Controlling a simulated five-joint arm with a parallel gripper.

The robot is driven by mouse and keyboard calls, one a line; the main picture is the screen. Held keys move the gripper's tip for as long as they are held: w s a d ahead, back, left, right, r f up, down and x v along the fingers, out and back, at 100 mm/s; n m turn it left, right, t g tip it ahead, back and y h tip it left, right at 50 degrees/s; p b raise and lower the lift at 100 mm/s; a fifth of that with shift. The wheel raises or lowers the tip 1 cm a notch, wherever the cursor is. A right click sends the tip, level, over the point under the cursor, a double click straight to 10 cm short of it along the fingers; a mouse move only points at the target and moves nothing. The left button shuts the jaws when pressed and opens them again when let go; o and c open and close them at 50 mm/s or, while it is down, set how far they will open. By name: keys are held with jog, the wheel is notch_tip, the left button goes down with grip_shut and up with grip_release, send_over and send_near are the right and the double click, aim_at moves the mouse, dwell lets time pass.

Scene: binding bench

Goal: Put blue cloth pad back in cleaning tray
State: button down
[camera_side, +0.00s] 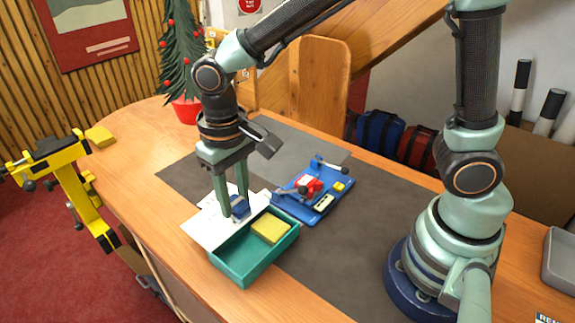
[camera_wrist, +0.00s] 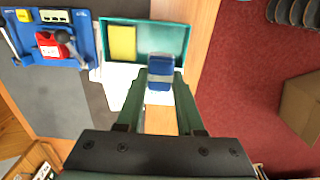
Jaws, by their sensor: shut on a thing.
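My gripper (camera_side: 233,212) is shut on the blue cloth pad (camera_side: 240,206). The wrist view shows the pad (camera_wrist: 161,68) between my two fingers, with a pale band across its lower part. The pad is over the white sheet (camera_side: 205,230), beside the teal cleaning tray (camera_side: 252,276); I cannot tell whether it touches the sheet. The tray is open, and a yellow pad (camera_side: 270,229) lies at one end of it. The rest of its floor is bare. In the wrist view the tray (camera_wrist: 178,40) lies just beyond the blue pad.
A blue fixture (camera_side: 322,211) with a red part and knobs stands right of the tray on the dark mat (camera_side: 350,240). A yellow clamp-like stand (camera_side: 70,165) is at the left table edge. A potted tree (camera_side: 183,70) stands behind.

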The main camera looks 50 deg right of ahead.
notch_tip(320, 180, down, 12)
jog(key=shift+f, duration=0.2)
dwell(0.4)
jog(key=shift+f, duration=0.15)
jog(key=c, duration=0.5)
grip_release()
jog(key=shift+c, duration=0.2)
